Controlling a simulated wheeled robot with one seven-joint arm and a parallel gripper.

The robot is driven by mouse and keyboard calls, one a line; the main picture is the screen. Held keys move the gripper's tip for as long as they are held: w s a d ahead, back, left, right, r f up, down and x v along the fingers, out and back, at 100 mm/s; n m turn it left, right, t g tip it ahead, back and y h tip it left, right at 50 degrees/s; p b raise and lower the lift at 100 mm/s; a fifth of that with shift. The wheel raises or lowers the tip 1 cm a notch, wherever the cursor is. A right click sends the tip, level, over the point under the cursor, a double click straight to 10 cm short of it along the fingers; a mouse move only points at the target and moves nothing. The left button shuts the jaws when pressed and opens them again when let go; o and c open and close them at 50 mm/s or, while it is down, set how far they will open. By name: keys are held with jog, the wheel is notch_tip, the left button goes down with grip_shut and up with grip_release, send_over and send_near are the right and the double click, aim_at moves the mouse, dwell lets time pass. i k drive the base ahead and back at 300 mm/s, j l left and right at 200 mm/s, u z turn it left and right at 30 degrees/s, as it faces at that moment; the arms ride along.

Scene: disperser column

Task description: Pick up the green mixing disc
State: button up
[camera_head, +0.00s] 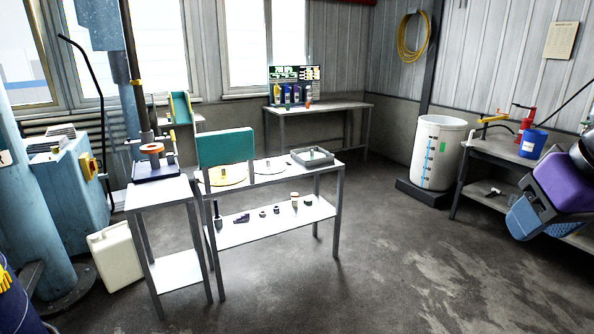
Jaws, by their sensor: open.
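I cannot make out a green mixing disc for certain. On the middle bench (300,177), a flat round disc with a yellow piece (223,175) lies in front of a teal panel (226,147). A second pale round disc (268,168) lies to its right. Their colours are too washed out to tell if either is green. A purple and blue link of my arm (562,185) shows at the right edge. My gripper's fingers do not show.
A shallow grey tray (312,158) sits on the bench's right end. Several small parts lie on its lower shelf (250,228). A narrow stand (163,194) adjoins on the left. A white drum (436,150) stands at the back right. The floor in front is clear.

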aim_at(311, 155)
jog(key=i+z, duration=0.15)
jog(key=i, duration=1.75)
jog(key=i+u, duration=0.1)
jog(key=i, duration=0.6)
jog(key=i+l+u, duration=0.15)
jog(key=i, duration=0.5)
jog(key=i+l+u, duration=0.1)
jog(key=i, duration=0.55)
jog(key=i+l+u, duration=0.3)
jog(key=i, duration=0.25)
